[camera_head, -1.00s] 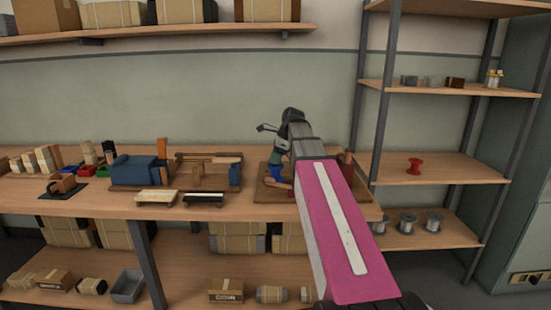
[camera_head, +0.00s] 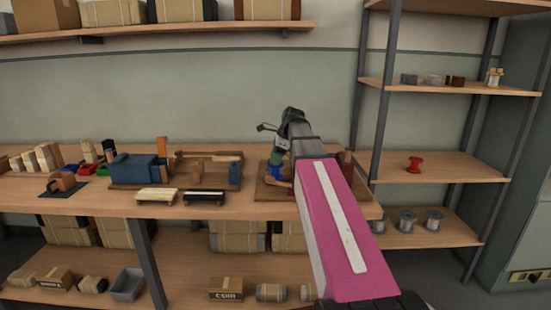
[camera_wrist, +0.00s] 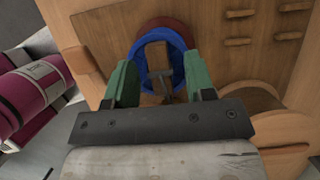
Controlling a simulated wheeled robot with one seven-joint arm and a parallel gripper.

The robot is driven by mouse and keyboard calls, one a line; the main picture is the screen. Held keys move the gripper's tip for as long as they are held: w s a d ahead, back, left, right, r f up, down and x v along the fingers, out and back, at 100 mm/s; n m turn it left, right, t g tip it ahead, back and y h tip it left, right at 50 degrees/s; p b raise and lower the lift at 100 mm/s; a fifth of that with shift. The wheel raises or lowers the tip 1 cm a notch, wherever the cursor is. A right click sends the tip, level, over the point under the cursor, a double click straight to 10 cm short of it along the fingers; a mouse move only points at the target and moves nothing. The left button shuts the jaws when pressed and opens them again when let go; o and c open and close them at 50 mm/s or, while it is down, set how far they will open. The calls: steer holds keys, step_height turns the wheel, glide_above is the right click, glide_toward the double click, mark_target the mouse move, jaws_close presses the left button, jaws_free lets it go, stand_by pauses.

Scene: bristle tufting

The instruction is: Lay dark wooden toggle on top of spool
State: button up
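My gripper (camera_wrist: 160,82) points down over the right end of the workbench, its two green fingers apart. Between and just beyond the fingertips is a blue ring-shaped thing (camera_wrist: 178,46) with a dark red round part (camera_wrist: 166,23) behind it. A small dark brown-grey T-shaped piece (camera_wrist: 166,80) shows inside the ring; I cannot tell whether it is the dark wooden toggle. In the head view my gripper (camera_head: 277,158) is small and partly hidden by my arm, with the blue thing (camera_head: 273,170) below it. A red spool (camera_head: 414,165) stands on the right shelf.
A wooden board with several small brown pegs (camera_wrist: 240,13) lies beside the ring. On the workbench (camera_head: 90,203) to the left are a blue block (camera_head: 133,170), two small brushes and trays. Grey spools (camera_head: 408,221) stand on the lower right shelf.

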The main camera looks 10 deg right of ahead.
steer(key=w+v, duration=0.1)
steer(key=v, duration=0.9)
steer(key=shift+s+d+r, duration=0.2)
steer(key=shift+s+r, duration=0.15)
steer(key=shift+s, duration=0.1)
